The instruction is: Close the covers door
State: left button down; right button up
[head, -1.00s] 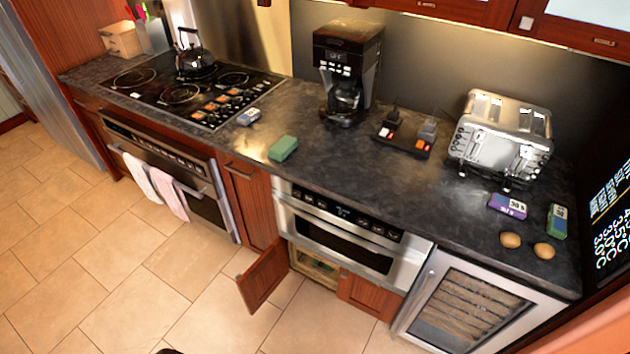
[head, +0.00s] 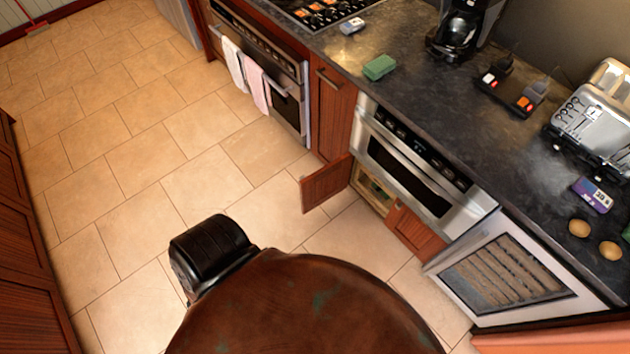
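A low wooden cabinet (head: 371,190) sits under the steel microwave drawer (head: 415,172) in the head view. Its left cover door (head: 327,184) stands open, swung out over the floor to the left. A light interior shows in the gap beside it. Its right cover door (head: 416,232) covers the right half and looks shut. Neither of my grippers is in view.
A wine cooler (head: 508,270) stands right of the cabinet; an oven (head: 275,70) with hanging towels is to its left. The counter (head: 400,88) is above. Tiled floor (head: 255,195) lies clear before the doors. A brown rounded shape and black block, unidentified, fill the bottom.

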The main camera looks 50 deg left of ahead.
aim_at(316, 189)
jog(key=u, duration=3.1)
jog(key=i, duration=3.35)
jog(key=z, duration=4.95)
